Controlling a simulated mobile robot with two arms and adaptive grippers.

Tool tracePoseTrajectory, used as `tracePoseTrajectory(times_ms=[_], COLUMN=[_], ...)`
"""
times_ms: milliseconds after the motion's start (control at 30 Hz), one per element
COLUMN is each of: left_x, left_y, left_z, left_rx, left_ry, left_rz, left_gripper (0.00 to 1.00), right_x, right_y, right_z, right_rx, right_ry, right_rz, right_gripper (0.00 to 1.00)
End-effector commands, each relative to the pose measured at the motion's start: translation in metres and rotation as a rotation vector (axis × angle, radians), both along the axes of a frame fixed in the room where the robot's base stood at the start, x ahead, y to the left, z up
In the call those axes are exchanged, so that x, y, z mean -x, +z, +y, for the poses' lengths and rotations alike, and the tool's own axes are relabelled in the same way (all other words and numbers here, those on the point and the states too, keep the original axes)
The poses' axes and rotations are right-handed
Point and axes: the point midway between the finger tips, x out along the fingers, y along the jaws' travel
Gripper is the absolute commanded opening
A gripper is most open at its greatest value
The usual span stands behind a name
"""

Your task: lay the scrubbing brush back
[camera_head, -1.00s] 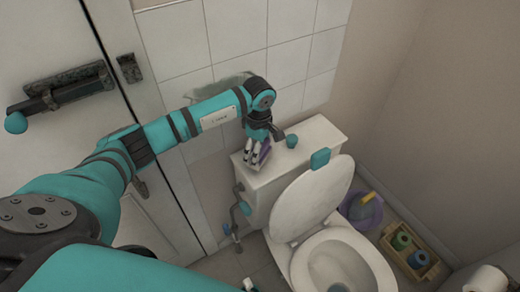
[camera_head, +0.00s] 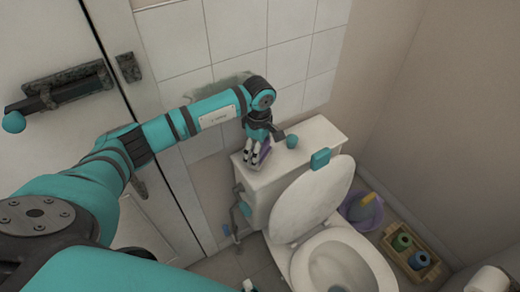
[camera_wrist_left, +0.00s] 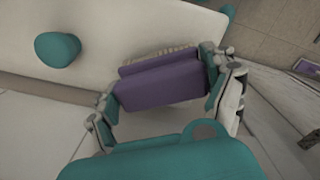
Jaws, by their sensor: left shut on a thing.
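The scrubbing brush (camera_wrist_left: 162,82) is purple with pale bristles along one side. My left gripper (camera_head: 256,158) is shut on it, with a finger at each end of the purple block in the left wrist view (camera_wrist_left: 165,98). In the head view the brush (camera_head: 263,153) is at the left end of the white cistern top (camera_head: 311,137), mostly behind the fingers. The brush is at or just over this surface; I cannot tell whether it touches. My right gripper is not in view.
A teal knob (camera_head: 292,141) stands on the cistern top, right of my left gripper. The raised toilet lid (camera_head: 312,199) is in front. A purple bucket (camera_head: 361,212) and a wooden crate (camera_head: 431,273) stand on the floor at right. The tiled wall (camera_head: 235,40) is behind.

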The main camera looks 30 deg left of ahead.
Motion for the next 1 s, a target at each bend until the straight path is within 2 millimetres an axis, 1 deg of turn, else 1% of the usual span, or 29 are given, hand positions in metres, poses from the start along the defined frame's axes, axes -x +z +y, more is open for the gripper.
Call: tracePoseTrajectory(times_ms=[1000], left_x=[0.000], left_y=[-0.013], left_z=[0.000], left_rx=[0.000], left_ry=[0.000], left_rz=[-0.001], left_gripper=[0.58], right_x=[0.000], right_y=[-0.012], right_z=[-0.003], right_rx=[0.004], right_ry=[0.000], right_rz=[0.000], right_gripper=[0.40])
